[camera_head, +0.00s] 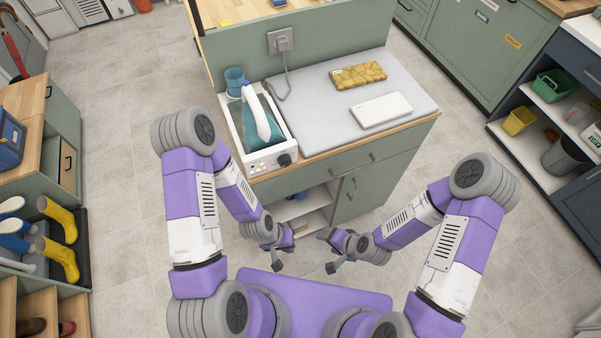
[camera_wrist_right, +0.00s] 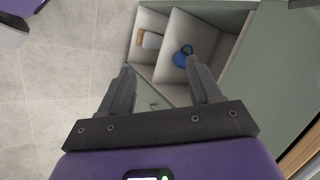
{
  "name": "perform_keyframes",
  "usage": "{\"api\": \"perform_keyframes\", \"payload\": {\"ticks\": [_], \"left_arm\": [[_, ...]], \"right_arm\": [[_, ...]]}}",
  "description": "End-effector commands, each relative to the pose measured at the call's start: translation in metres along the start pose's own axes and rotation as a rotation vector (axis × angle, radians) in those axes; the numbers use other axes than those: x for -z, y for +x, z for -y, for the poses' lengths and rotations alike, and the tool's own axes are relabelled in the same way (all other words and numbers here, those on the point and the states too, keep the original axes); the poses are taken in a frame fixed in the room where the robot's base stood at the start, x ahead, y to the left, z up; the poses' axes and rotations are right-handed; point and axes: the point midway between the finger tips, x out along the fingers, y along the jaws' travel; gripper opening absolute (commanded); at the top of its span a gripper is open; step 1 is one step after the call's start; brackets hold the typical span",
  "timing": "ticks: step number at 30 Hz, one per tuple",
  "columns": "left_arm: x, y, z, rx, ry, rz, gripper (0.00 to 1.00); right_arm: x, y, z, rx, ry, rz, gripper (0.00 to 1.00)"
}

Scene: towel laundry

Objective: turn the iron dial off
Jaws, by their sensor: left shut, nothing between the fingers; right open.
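The iron (camera_head: 258,118) is teal with a white handle and rests in a white station (camera_head: 234,117) at the left end of the counter. Its dark dial (camera_head: 284,160) is on the station's front face, at the right. My left gripper (camera_head: 277,256) is shut and empty, below and in front of the counter. My right gripper (camera_head: 328,253) is to its right, open and empty, also in front of the cabinet and away from the dial. The right wrist view shows its two fingers (camera_wrist_right: 160,88) spread apart. The dial's marks are too small to read.
A grey pad (camera_head: 310,125) on the counter holds a yellow patterned folded towel (camera_head: 358,75) and a white folded item (camera_head: 381,110). A blue-green cup (camera_head: 235,80) stands behind the station. A cord runs to a wall socket (camera_head: 280,41). An open shelf (camera_wrist_right: 211,35) below holds a blue object (camera_wrist_right: 182,56).

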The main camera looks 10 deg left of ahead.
Motion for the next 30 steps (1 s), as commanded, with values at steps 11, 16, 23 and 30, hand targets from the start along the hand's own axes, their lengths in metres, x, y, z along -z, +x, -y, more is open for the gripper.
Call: {"api": "perform_keyframes", "payload": {"ticks": [11, 16, 23, 30], "left_arm": [[0.004, 0.095, 0.036, 0.001, -0.001, 0.0, 0.0], [0.005, 0.121, 0.045, 0.0, -0.001, 0.0, 0.0], [0.006, 0.132, 0.05, 0.0, 0.0, 0.0, 0.0], [0.005, 0.114, 0.043, 0.0, 0.0, 0.0, 0.0]], "right_arm": [[-0.02, 0.015, 0.183, 1.029, 0.967, 0.125, 0.63], [-0.014, -0.03, 0.206, 1.4, 1.399, 0.429, 0.63], [-0.003, -0.061, 0.203, 1.622, 1.67, 0.688, 0.63], [0.01, -0.067, 0.219, 1.642, 1.686, 0.71, 0.63]]}}
